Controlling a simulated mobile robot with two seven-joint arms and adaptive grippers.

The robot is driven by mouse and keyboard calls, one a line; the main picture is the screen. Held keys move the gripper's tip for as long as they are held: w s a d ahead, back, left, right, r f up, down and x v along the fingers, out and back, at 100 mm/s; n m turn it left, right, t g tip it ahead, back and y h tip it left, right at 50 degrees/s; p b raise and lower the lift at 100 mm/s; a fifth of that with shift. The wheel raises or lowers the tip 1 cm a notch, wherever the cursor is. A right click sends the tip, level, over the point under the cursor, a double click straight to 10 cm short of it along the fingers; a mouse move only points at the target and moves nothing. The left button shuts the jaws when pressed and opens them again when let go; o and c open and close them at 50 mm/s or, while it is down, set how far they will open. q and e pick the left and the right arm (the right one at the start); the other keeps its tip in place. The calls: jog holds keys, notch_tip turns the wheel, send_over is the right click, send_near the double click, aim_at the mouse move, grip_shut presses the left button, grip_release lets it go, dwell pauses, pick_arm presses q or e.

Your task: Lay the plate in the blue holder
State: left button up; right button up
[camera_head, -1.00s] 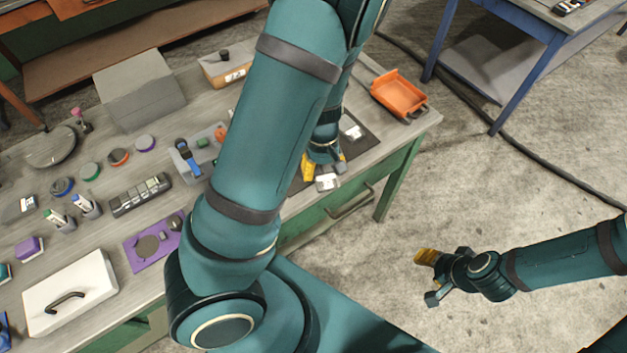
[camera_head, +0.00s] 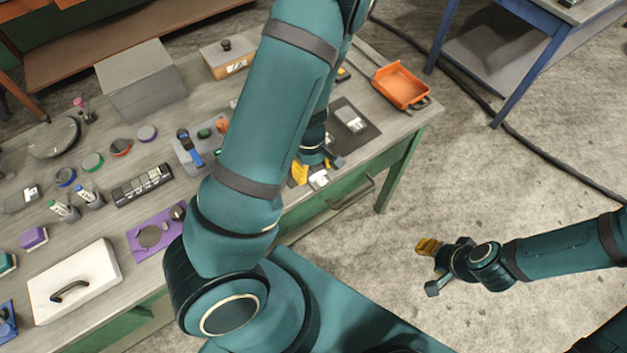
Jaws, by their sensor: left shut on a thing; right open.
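My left gripper (camera_head: 317,170) is at the front edge of the grey workbench (camera_head: 215,210), beside a dark mat (camera_head: 362,142). It is shut on a small white-and-grey piece (camera_head: 319,179), which may be the plate. The wrist hides part of the grip. A similar light piece (camera_head: 351,118) lies on the mat. A blue object (camera_head: 6,322), cut off at the left edge, could be the blue holder, but I cannot be sure. My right gripper (camera_head: 437,265) is open and empty above the floor.
An orange tray (camera_head: 402,86) stands at the bench's right end. A grey tray with a blue-handled tool (camera_head: 188,148), a purple board (camera_head: 144,247) and a white case (camera_head: 88,272) occupy the bench. My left arm hides its middle.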

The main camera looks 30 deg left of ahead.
aim_at(313, 178)
pick_arm(q)
notch_tip(313, 178, down, 4)
jog(key=shift+b, duration=0.7)
jog(key=shift+f, duration=0.5)
jog(key=shift+f+b, duration=0.2)
jog(key=shift+b, duration=0.1)
jog(key=o, duration=1.3)
